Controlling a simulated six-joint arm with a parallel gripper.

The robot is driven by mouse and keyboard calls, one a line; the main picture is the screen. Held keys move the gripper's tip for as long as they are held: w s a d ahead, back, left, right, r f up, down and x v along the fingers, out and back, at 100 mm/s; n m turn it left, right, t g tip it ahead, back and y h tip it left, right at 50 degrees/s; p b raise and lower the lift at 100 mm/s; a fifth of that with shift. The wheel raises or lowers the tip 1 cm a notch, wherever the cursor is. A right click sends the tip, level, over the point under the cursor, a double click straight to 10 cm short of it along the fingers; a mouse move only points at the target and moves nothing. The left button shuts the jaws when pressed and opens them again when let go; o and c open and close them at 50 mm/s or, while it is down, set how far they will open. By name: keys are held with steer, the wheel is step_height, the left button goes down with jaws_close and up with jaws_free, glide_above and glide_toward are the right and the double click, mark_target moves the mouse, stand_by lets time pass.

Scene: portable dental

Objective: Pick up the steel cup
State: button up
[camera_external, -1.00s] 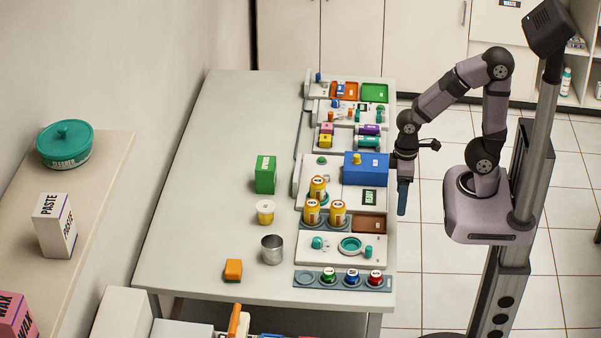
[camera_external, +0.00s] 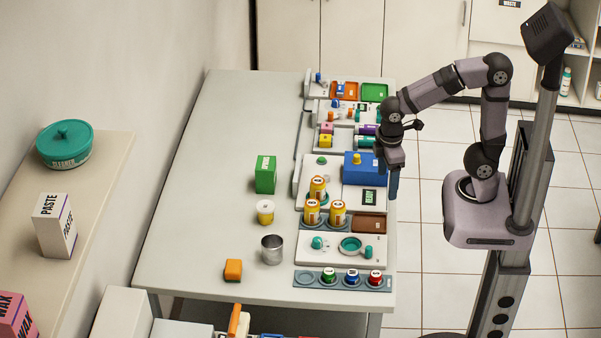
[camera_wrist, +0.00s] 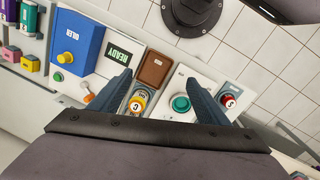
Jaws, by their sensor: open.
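The steel cup (camera_external: 272,249) stands upright on the grey table, left of the front trays, in the external view. It looks empty and nothing touches it. I cannot make it out in the wrist view. My gripper (camera_external: 393,186) hangs pointing down at the table's right edge, beside the blue box and well to the right of and behind the cup. In the wrist view its two dark fingers (camera_wrist: 167,98) are spread apart with nothing held between them.
Several yellow jars (camera_external: 337,212) and a blue box (camera_external: 362,167) stand on the trays at right. The table's left side (camera_external: 200,190) is clear.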

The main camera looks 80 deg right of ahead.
steer(key=w+a+f+n+t+h+b, duration=0.1)
steer(key=w+a+n+t+h+b, duration=0.2)
steer(key=w+n, duration=0.55)
steer(key=w+a+n+h+b, duration=0.3)
steer(key=w+n+b, duration=0.2)
steer(key=w, duration=0.7)
steer(key=w+a+n+t+h+b, duration=0.2)
steer(key=w+a+n+b, duration=0.15)
steer(key=a, duration=0.35)
steer(key=w+a+n+t+h+b, duration=0.2)
steer(key=w+a+n+t, duration=0.15)
steer(key=a, duration=0.35)
steer(key=n, duration=0.1)
glide_toward(268, 243)
steer(key=shift+g, duration=0.35)
steer(key=shift+r+p+x, duration=0.2)
steer(key=shift+p+x, duration=0.25)
steer(key=shift+x, duration=2.8)
steer(key=shift+w+d+f, duration=0.15)
steer(key=shift+w+d, duration=0.05)
steer(key=shift+w, duration=0.15)
